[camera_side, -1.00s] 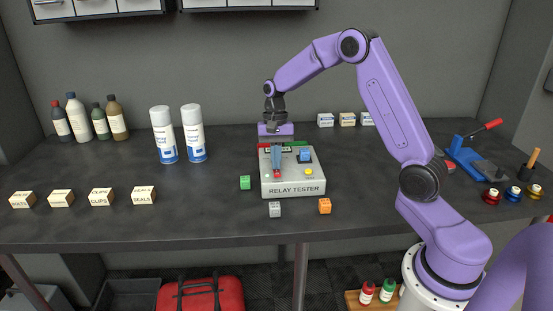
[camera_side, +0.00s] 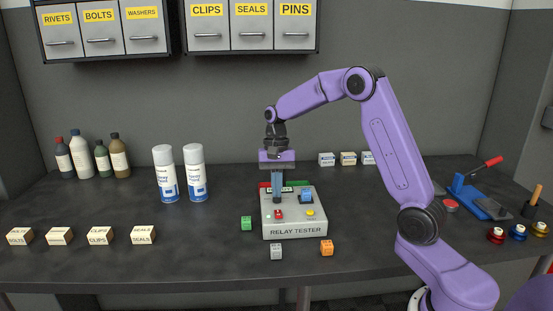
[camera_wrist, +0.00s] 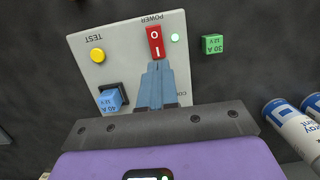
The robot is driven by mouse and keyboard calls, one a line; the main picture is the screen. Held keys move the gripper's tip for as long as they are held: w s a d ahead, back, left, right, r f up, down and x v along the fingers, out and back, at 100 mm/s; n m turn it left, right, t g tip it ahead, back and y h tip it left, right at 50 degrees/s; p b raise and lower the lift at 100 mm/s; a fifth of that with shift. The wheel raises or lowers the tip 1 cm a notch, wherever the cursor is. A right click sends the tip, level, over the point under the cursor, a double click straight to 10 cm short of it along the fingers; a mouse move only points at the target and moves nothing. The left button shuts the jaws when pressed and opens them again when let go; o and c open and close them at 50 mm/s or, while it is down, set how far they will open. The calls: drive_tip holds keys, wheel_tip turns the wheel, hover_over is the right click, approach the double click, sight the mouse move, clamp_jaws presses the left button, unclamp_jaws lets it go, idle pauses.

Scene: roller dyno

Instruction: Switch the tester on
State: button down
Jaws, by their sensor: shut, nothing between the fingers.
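The grey relay tester (camera_side: 292,232) stands on the bench with its panel facing up. Its red power rocker (camera_side: 279,214) is at the panel's left and also shows in the wrist view (camera_wrist: 155,42), marked I and O. I cannot tell which side is pressed. A small round light (camera_wrist: 175,37) beside the rocker looks pale green and bright. My gripper (camera_side: 277,201) is shut and empty, pointing down, with its tips just behind and above the rocker. In the wrist view the fingertips (camera_wrist: 155,66) end close to the rocker, with a small gap.
A yellow test button (camera_side: 310,213) and a blue relay (camera_side: 306,196) are on the panel's right. Green (camera_side: 246,223), grey (camera_side: 276,252) and orange (camera_side: 327,246) cubes lie around the tester. Spray cans (camera_side: 196,175) stand at the back left.

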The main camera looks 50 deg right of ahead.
drive_tip(key=v, duration=0.9)
drive_tip(key=shift+r, duration=0.4)
drive_tip(key=s+a+f+n+h, duration=0.1)
drive_tip(key=s+a+f+n, duration=0.1)
drive_tip(key=s+a+n, duration=1.05)
drive_tip(key=s+f+n+t, duration=0.1)
drive_tip(key=s+f+n, duration=0.2)
drive_tip(key=s, duration=0.8)
drive_tip(key=s+a+f+n, duration=0.1)
drive_tip(key=s+f+n, duration=0.2)
drive_tip(key=s+n, duration=0.3)
drive_tip(key=s, duration=0.4)
drive_tip(key=shift+s+a+t, duration=0.3)
drive_tip(key=shift+s+t, duration=0.1)
drive_tip(key=c, duration=1.8)
unclamp_jaws()
drive_tip(key=shift+r, duration=0.1)
